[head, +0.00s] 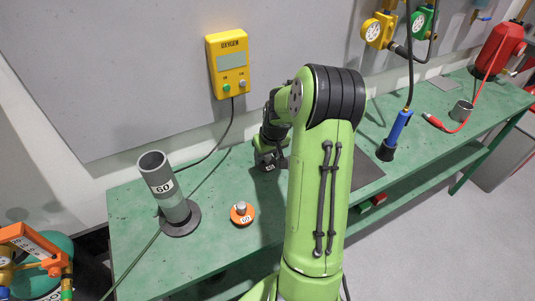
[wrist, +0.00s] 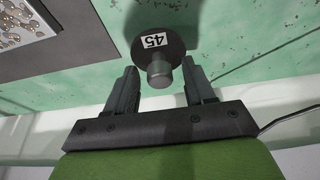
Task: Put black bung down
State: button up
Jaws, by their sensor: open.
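The black bung (wrist: 147,28) is a dark disc with a white 45 label and a grey knob (wrist: 160,72). In the wrist view it rests on the green bench, its knob between and just past my fingertips. My gripper (wrist: 160,80) is open, with a gap visible on both sides of the knob. In the head view my gripper (head: 270,148) is low over the bench behind my arm, and the bung (head: 267,168) shows only partly beneath it.
A grey tube marked 60 (head: 165,185) stands on a dark round base at the left. An orange bung (head: 242,217) lies near it. A dark mat (head: 366,177) is right of my arm. A yellow oxygen meter (head: 228,62) hangs on the wall. A blue-handled tool (head: 397,133) stands farther right.

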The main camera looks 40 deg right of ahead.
jog(key=p+v, duration=0.2)
jog(key=v, duration=1)
jog(key=s+a+r+n, duration=0.15)
jog(key=a+r, duration=0.25)
jog(key=a, duration=0.4)
jog(key=s+a+r, duration=0.3)
jog(key=a+r, duration=0.1)
jog(key=a, duration=0.3)
jog(key=s+a+n+t+y, duration=0.1)
jog(key=s+a+t, duration=0.1)
jog(key=s+a, duration=0.8)
jog(key=shift+s+a+r+n, duration=0.2)
jog(key=shift+s+r+n, duration=0.2)
jog(key=shift+s, duration=0.65)
jog(key=shift+d, duration=0.15)
